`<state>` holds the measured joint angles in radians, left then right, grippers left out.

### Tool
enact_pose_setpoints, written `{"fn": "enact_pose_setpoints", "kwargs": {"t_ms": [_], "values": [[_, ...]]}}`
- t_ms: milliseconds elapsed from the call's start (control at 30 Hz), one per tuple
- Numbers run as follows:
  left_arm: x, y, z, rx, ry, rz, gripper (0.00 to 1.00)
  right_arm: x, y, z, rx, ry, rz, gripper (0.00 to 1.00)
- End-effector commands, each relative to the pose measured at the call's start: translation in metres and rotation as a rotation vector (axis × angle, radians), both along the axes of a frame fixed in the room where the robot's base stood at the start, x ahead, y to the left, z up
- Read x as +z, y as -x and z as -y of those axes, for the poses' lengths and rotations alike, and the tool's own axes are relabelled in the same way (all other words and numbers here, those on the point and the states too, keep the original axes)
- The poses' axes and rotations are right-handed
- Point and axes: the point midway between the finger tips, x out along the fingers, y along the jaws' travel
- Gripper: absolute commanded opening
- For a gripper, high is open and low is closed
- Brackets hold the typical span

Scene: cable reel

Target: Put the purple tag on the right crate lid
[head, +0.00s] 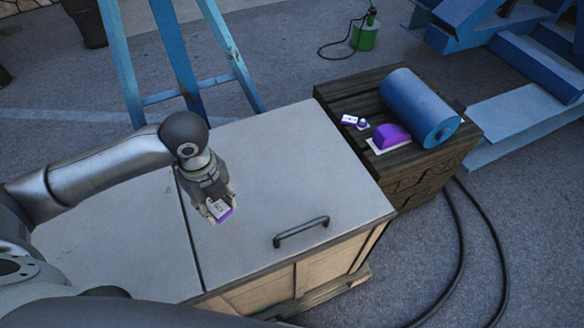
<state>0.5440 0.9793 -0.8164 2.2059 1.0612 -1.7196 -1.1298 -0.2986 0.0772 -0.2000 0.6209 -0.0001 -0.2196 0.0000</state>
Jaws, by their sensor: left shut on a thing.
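My left gripper (219,204) is shut on a small purple and white tag (222,210) with dark lettering on its white face. It holds the tag over the right crate lid (290,160), near that lid's left side. I cannot tell whether the tag touches the lid. The right crate lid is pale grey and closed, with a dark bar handle (301,231) near its front edge. The left crate lid (110,240) lies beside it across a dark seam, partly hidden by my left arm. My right gripper is not in view.
A dark wooden crate (410,185) stands to the right. On it are a blue cylinder (415,105), a purple block (391,134) on a white base and small purple-white pieces (349,120). A blue ladder (178,60) stands behind. Most of the right lid is clear.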

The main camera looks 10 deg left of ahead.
Motion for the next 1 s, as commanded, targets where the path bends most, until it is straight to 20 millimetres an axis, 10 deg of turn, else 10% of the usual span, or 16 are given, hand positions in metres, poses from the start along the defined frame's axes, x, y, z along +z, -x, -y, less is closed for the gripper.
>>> {"fn": "enact_pose_setpoints", "kwargs": {"t_ms": [1000], "values": [[-0.089, -0.126, 0.015, 0.006, -0.002, -0.002, 0.15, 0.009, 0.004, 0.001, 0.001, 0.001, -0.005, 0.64]]}}
